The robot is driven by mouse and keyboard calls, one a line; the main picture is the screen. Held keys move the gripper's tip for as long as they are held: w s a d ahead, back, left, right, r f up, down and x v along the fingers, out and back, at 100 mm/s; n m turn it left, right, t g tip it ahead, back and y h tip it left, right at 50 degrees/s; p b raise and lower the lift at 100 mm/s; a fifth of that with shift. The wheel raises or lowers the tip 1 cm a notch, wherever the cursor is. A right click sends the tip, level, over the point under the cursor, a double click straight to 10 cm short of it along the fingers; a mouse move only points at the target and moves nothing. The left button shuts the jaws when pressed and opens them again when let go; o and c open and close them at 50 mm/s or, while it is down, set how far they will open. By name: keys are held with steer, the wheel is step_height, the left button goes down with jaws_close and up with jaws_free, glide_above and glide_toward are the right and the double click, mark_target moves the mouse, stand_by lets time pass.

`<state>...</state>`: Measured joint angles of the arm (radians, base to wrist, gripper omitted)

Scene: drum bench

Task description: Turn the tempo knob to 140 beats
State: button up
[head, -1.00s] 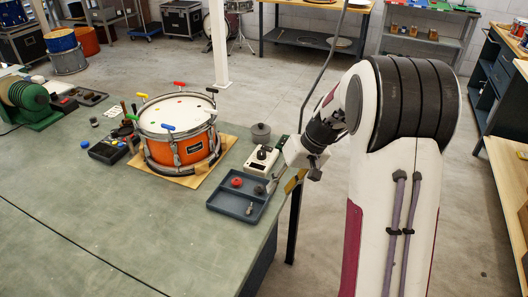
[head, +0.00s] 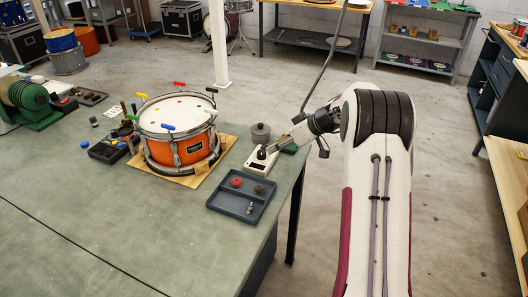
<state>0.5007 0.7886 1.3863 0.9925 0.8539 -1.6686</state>
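The small white box (head: 254,167) on the bench, right of the drum, looks like the tempo device. Its dark knob (head: 261,154) shows on top; markings are too small to read. My gripper (head: 268,151) reaches in from the right, with its tips at or just beside the knob. I cannot tell whether they touch it or whether the fingers are open or shut.
An orange snare drum (head: 178,150) with coloured keys on its rim stands on a wooden board. A blue-grey tray (head: 232,207) with small parts lies in front of the box. A grey round pot (head: 261,133) stands behind it. The front bench top (head: 110,220) is clear.

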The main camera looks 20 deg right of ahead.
mark_target(262, 152)
steer(key=shift+w+r+n, duration=0.1)
steer(key=shift+n, duration=0.8)
steer(key=shift+x, duration=3.9)
steer(key=c, duration=0.8)
